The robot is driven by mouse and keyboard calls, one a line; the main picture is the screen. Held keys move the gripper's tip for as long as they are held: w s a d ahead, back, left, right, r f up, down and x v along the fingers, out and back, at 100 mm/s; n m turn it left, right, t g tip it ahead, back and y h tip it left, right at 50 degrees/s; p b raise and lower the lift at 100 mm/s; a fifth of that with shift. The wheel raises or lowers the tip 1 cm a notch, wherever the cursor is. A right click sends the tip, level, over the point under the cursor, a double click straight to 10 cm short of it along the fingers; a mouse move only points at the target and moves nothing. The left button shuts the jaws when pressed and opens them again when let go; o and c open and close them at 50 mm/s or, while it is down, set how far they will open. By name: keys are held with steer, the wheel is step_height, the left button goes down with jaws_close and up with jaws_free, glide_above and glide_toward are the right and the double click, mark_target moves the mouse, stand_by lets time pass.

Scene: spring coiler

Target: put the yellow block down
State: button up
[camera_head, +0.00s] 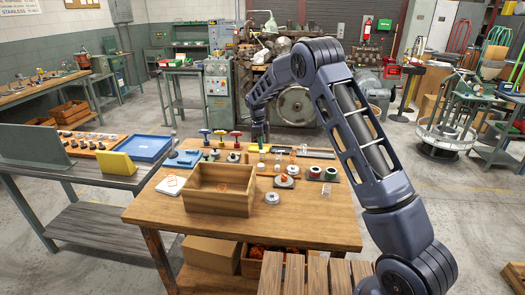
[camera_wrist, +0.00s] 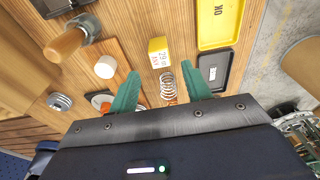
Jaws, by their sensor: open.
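The yellow block (camera_wrist: 158,50) with dark lettering on its pale side sits on the wooden bench top (camera_wrist: 130,20) in the wrist view. It lies just beyond my open fingertips, and no finger touches it. My gripper (camera_wrist: 160,80) has two green fingers spread wide with nothing clamped between them. A coiled metal spring (camera_wrist: 168,87) shows between the fingers; I cannot tell its height. In the head view, my gripper (camera_head: 261,141) is low over the back of the bench, and the small yellow patch below it is too small to identify surely.
In the wrist view, a yellow tray marked OK (camera_wrist: 219,20), a dark tray (camera_wrist: 213,70), a wooden-handled tool (camera_wrist: 68,44) and a white cylinder (camera_wrist: 106,67) surround the block.

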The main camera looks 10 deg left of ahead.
steer(key=r, duration=0.5)
steer(key=shift+a+r, duration=0.35)
steer(key=s+d+r+n+t+y, duration=0.1)
steer(key=s+d+r+n, duration=0.2)
steer(key=s+d+r, duration=0.5)
steer(key=s+d+r+n, duration=0.2)
steer(key=d+r, duration=0.5)
steer(key=d, duration=0.5)
steer(key=s+d+r+n+t+y, duration=0.1)
steer(key=s+d+r+n, duration=0.2)
steer(key=s+d+r, duration=0.5)
steer(key=s+d+r+n+t, duration=0.15)
steer(key=s+d+n, duration=0.35)
steer(key=s+d, duration=0.6)
steer(key=s+d+f+n, duration=0.2)
steer(key=s+d, duration=0.1)
steer(key=s, duration=0.4)
steer(key=s+d+f+n+t, duration=0.1)
steer(key=s+d+f+n, duration=0.2)
steer(key=s, duration=0.5)
steer(key=shift+s+d+h, duration=0.15)
steer(key=shift+s+h, duration=0.15)
